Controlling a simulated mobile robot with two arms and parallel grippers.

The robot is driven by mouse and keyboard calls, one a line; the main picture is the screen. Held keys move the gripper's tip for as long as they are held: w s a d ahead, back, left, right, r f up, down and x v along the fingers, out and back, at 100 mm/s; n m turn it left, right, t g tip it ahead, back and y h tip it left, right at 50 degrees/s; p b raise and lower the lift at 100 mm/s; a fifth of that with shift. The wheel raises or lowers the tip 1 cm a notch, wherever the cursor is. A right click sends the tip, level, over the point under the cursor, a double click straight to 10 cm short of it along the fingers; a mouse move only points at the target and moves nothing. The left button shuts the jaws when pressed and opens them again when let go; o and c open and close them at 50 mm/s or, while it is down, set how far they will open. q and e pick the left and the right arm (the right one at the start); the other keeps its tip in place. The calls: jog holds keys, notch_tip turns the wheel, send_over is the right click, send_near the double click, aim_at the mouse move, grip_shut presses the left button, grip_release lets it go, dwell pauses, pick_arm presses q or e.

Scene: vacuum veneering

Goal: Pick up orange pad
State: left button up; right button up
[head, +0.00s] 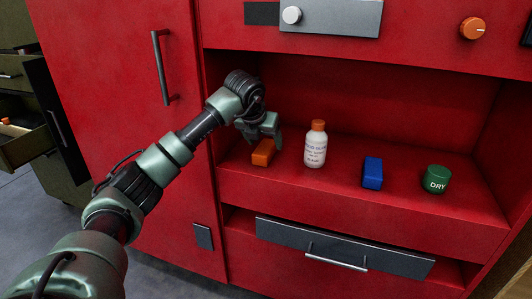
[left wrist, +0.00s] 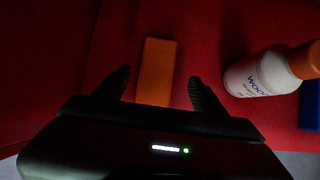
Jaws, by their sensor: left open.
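The orange pad (head: 263,153) is a small block on the shelf inside the red cabinet, at the left of a row of items. My left gripper (head: 266,138) is just above it in the head view. In the left wrist view the orange pad (left wrist: 156,72) lies ahead, lined up between the two dark fingertips (left wrist: 159,86). The fingers are apart, with a gap on each side of the pad. My right gripper is in neither view.
A white bottle with an orange cap (head: 315,147) stands close to the right of the pad. A blue block (head: 372,173) and a green "DRY" tub (head: 436,179) stand further right. The shelf's left wall is close to my left gripper. A drawer (head: 340,249) is below.

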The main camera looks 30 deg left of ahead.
aim_at(265, 147)
pick_arm(q)
jog(key=x, duration=0.4)
jog(key=shift+a+f, duration=0.25)
jog(key=shift+f, duration=0.1)
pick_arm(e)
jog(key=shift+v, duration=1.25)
pick_arm(q)
jog(key=shift+c, duration=0.3)
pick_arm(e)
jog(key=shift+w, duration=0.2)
pick_arm(q)
jog(key=c, duration=1.4)
jog(key=shift+r, duration=0.1)
